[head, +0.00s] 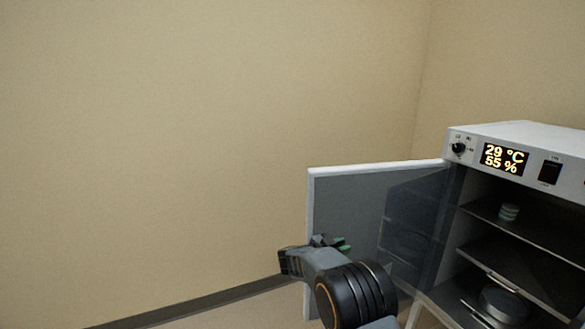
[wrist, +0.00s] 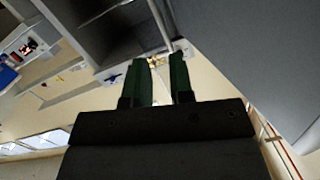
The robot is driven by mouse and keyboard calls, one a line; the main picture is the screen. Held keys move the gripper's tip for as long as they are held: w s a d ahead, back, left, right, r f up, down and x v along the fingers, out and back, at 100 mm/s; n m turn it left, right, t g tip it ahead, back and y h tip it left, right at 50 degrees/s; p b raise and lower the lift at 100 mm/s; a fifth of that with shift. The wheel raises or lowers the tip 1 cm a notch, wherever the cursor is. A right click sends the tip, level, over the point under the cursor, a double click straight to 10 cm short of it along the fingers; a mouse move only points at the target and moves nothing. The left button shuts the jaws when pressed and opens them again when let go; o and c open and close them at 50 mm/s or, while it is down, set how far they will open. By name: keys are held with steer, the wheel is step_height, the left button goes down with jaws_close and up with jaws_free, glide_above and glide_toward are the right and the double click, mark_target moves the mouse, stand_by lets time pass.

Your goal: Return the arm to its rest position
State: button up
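My gripper (head: 341,244) is in front of the open glass door, with its dark green fingertips pointing right in the head view. In the wrist view the two green fingers of my gripper (wrist: 161,64) stand apart with a visible gap and nothing between them, so it is open and empty. My arm is bent and reaches up from the bottom of the head view. Whether the fingers touch the door cannot be told.
The white cabinet (head: 530,136) at right shows 29 °C and 55 %. Its framed glass door (head: 345,200) stands open to the left. Inside, shelves hold a small stack of pale discs (head: 509,212) and a round metal container (head: 503,306). Bare wall (head: 150,130) fills the left.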

steer(key=w+a+f+n+t+y, duration=0.1)
steer(key=w+a+n+t+y, duration=0.2)
steer(key=a+n+t+y, duration=0.6)
steer(key=s+a+n+g+y, duration=0.3)
steer(key=s+n+g+y, duration=0.1)
steer(key=s+g+y, duration=0.6)
steer(key=s+d+r+g+h, duration=0.1)
steer(key=s+d, duration=0.3)
steer(key=s, duration=0.5)
steer(key=s+d+r+n+g+h, duration=0.1)
steer(key=s+d, duration=0.3)
steer(key=s, duration=0.5)
steer(key=s+d+r+n+h, duration=0.1)
steer(key=s+d+h, duration=0.1)
steer(key=s+d, duration=0.3)
steer(key=s, duration=0.4)
steer(key=shift+r+g, duration=0.4)
